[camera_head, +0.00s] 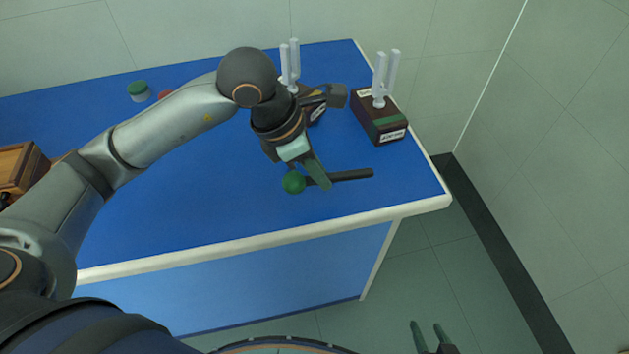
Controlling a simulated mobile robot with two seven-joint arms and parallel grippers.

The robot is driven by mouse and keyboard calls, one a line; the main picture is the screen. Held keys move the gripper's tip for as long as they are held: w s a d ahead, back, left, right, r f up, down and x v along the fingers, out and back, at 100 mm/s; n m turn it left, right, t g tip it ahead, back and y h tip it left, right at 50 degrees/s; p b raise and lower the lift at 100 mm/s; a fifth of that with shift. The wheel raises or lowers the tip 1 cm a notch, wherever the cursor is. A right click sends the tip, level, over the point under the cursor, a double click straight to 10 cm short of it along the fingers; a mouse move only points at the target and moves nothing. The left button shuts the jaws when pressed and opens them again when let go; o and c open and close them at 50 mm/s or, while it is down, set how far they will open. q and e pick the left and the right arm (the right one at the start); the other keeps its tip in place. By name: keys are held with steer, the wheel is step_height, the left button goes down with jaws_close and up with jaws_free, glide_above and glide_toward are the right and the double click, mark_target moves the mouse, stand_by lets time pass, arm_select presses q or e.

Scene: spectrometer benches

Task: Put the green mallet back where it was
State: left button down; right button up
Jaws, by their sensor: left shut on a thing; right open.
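The green mallet has a round green head (293,182) and a dark handle (352,175) pointing right. It is at the front right part of the blue table (210,205). My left gripper (318,180) is shut on the mallet, close behind its head. I cannot tell whether the mallet touches the table or hangs just above it. My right gripper (430,335) is open and empty at the bottom edge, over the floor and away from the table.
A tuning fork on a wooden box (378,118) with a green stripe stands at the back right. Another tuning fork (290,65) is partly hidden behind my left arm. A green-topped jar (138,90), a red item (165,95) and a wooden case (20,165) are on the left.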

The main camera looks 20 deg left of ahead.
mark_target(323, 194)
arm_select(q)
steer(key=shift+w+a+f, duration=0.25)
steer(key=shift+a+f, duration=0.1)
steer(key=shift+f, duration=0.2)
steer(key=shift+w+a+f, duration=0.1)
steer(key=shift+a+f, duration=0.1)
steer(key=shift+f, duration=1.55)
steer(key=shift+f, duration=0.25)
steer(key=c, duration=0.8)
jaws_free()
steer(key=shift+r, duration=0.15)
steer(key=shift+c, duration=0.2)
steer(key=shift+a+r, duration=0.1)
steer(key=shift+r, duration=0.4)
steer(key=v, duration=1.1)
steer(key=shift+r+p, duration=0.1)
steer(key=shift+p, duration=0.3)
